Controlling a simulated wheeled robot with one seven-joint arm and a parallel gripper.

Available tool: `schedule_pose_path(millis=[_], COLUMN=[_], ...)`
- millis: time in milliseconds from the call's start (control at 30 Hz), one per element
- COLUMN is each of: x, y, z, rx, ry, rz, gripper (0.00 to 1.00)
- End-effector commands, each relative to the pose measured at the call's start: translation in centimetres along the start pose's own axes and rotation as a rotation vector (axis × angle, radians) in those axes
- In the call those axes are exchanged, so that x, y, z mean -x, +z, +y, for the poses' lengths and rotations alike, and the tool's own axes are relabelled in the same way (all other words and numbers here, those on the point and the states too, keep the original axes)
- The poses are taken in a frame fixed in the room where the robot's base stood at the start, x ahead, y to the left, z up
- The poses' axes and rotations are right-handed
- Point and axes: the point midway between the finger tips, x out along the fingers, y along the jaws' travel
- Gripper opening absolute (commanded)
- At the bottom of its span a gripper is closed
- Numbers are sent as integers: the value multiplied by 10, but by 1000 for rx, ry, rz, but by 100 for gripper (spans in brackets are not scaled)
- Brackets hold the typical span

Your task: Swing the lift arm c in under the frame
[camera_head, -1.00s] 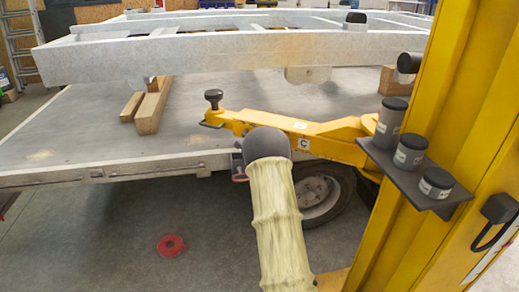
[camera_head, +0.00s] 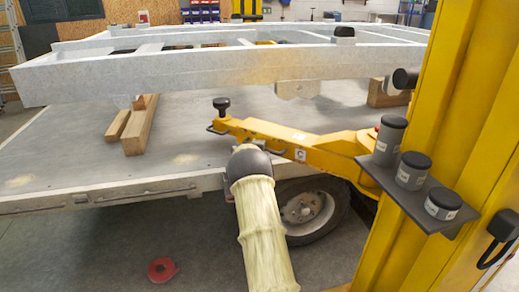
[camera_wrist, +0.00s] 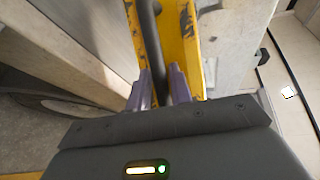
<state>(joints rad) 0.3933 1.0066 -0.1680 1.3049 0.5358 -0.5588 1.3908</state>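The yellow lift arm c (camera_head: 325,151), marked "C", reaches left from the yellow post. A dark round pad (camera_head: 221,103) stands on its free end. In the head view the pad shows just below the near beam of the grey frame (camera_head: 190,80); I cannot tell its exact depth under the beam. My gripper is hidden behind my dark wrist in the head view. In the wrist view my gripper (camera_wrist: 159,88) has its purple fingers on both sides of a dark handle bar (camera_wrist: 151,35) beside the yellow arm, and looks shut on it.
The frame rests over a grey trailer deck (camera_head: 75,168), with wooden blocks (camera_head: 139,130) on it. A wheel (camera_head: 306,208) is below the arm. A shelf (camera_head: 420,197) with several dark cylinders juts from the post (camera_head: 455,100). A red disc (camera_head: 162,270) lies on the floor.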

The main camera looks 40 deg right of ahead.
Motion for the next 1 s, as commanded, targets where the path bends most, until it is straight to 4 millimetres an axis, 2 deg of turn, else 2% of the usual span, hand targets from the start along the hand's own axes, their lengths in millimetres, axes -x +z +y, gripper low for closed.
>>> schedule_pose_path(millis=[67, 367, 567, 1000], x=[0, 2, 11, 66], y=[0, 5, 5, -1], z=[0, 0, -1, -2], rx=[0, 2, 1, 0], ry=[0, -1, -1, -1], rz=[0, -6, -5, 1], gripper=[36, 36, 36, 36])
